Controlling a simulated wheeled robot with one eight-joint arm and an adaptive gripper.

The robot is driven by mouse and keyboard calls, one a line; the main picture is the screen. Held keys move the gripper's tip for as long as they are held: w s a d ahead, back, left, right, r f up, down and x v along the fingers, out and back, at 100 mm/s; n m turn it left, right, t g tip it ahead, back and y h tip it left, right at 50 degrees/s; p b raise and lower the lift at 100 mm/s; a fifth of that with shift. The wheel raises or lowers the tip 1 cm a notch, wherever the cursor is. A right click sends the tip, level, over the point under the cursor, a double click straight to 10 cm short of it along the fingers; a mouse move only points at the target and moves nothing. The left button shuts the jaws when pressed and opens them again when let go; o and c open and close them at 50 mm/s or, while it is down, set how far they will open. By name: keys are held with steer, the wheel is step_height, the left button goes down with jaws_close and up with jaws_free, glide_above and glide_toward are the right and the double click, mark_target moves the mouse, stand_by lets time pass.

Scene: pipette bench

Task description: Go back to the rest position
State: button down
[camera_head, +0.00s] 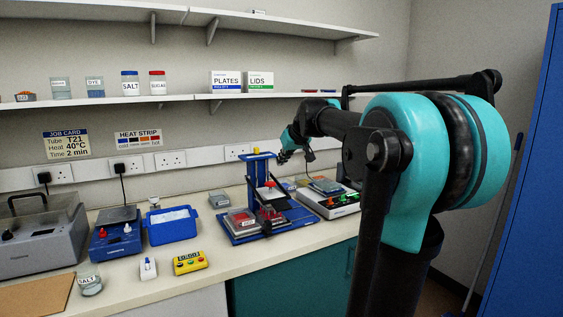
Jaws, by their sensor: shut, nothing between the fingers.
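My arm reaches in from the right. My gripper (284,157) is small in the picture, at the arm's far end beside the top of the blue pipette stand (262,180). The fingers look closed, and I see nothing held in them. It is above the bench, and whether it touches the stand I cannot tell. On the stand's blue base are a clear tray with red content (241,220) and another red item (270,214).
Shelves hang above. A blue cabinet (530,180) stands at right.

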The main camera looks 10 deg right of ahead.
steer(key=s+d+f+m+g+h, duration=0.2)
steer(key=s+f+m+g, duration=0.1)
steer(key=s+f, duration=3.1)
step_height(320, 180, down, 3)
steer(key=shift+s+m+g+h, duration=0.2)
steer(key=shift+m+g+h, duration=0.15)
steer(key=shift+g, duration=0.35)
